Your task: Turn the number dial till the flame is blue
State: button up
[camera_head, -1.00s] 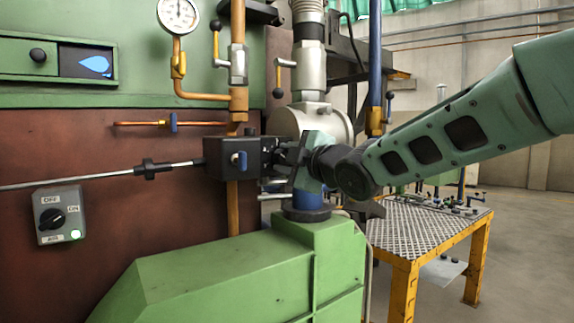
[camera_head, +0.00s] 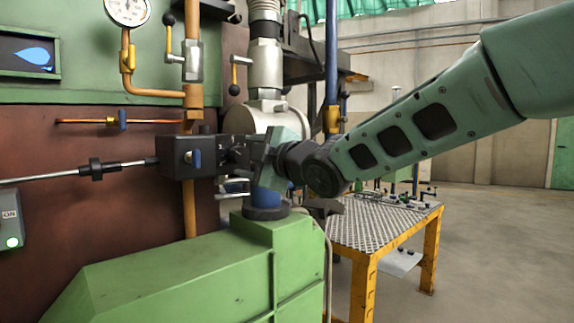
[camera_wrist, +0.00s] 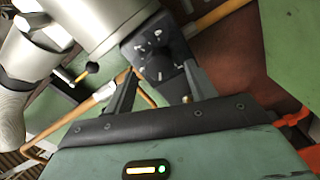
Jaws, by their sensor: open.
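The number dial (camera_wrist: 156,58) shows in the wrist view as a dark face with white marks and a black knob at its middle. It sits on the side of a black box (camera_head: 180,158) that has a blue handle on its front. My gripper (camera_wrist: 160,72) is open, with one finger on each side of the dial. I cannot tell whether the fingers touch the knob. In the head view my gripper (camera_head: 232,155) is at the right side of the box, and the dial is hidden there. The flame (camera_head: 36,56) in the furnace window at upper left is blue.
A pressure gauge (camera_head: 128,8) and copper pipes are above the box. A green housing (camera_head: 190,270) stands below my gripper. A yellow-framed table (camera_head: 385,232) with tools is at right. A switch box (camera_head: 10,225) is cut off at the left edge. Open floor lies at far right.

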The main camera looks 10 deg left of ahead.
jog(key=b+v, duration=0.2)
jog(key=v, duration=1.2)
jog(key=shift+s+d, duration=0.2)
jog(key=shift+d, duration=0.05)
jog(key=shift+f, duration=0.1)
jog(key=s+d+f+m+g+h+p, duration=0.2)
jog(key=s+d+f+m+h, duration=0.25)
jog(key=f, duration=0.35)
jog(key=s+d+f+m+g+h+p, duration=0.2)
jog(key=s+d+f+m+g+h, duration=0.25)
jog(key=f, duration=0.45)
jog(key=s+d+f+m+g+h+p, duration=0.1)
jog(key=s+d+f+m+g+h, duration=0.1)
jog(key=s, duration=0.6)
jog(key=s+d+f+m+g+h+p, duration=0.1)
jog(key=s+d+f+m+g+h, duration=0.1)
jog(key=s+d+f+m, duration=0.3)
jog(key=s+f+g, duration=0.1)
jog(key=s, duration=0.3)
jog(key=shift+s+d+p, duration=0.25)
jog(key=shift+d+p, duration=0.1)
jog(key=shift+p, duration=0.05)
jog(key=shift+r, duration=0.1)
